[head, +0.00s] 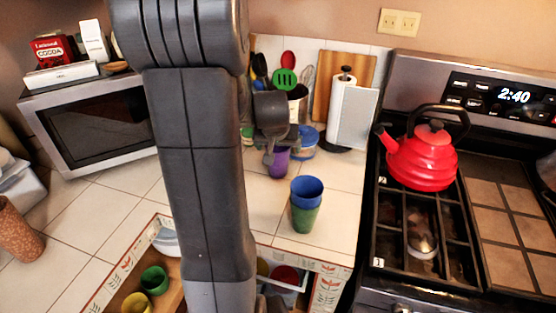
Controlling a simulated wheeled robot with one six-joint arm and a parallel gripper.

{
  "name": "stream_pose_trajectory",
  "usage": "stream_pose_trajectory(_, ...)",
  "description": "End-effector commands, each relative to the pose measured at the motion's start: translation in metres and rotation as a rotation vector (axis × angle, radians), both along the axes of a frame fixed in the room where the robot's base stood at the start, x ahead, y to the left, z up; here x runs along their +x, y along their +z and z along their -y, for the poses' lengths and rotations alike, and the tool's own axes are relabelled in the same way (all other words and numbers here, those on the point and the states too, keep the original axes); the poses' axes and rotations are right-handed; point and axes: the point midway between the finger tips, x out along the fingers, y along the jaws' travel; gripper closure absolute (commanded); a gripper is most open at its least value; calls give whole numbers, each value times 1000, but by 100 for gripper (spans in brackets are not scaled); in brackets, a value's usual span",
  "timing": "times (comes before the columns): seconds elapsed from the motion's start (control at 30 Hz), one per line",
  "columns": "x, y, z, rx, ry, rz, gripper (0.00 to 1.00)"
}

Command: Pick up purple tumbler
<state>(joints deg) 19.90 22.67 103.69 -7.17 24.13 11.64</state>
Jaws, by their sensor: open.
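The purple tumbler (279,162) stands on the white tiled counter in the head view, to the right of my arm. My gripper (272,152) is open and pointed down at it. Its dark fingers overlap the tumbler's rim and left side in the picture. I cannot tell whether the fingers are around the tumbler or only in front of it, or whether they touch. The tumbler's upper part is partly hidden by my gripper.
Blue and green stacked cups (306,204) stand close by at the right front. Behind are a blue-lidded container (302,146), utensils and a paper towel holder (345,110). A red kettle (422,157) sits on the stove. An open drawer with cups (154,280) lies below.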

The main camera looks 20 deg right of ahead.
Motion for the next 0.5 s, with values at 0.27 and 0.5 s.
stream_pose_trajectory(0.27,1,-1,0,0,0,1,18)
stream_pose_trajectory(0.5,1,0,0,0,0,1,65)
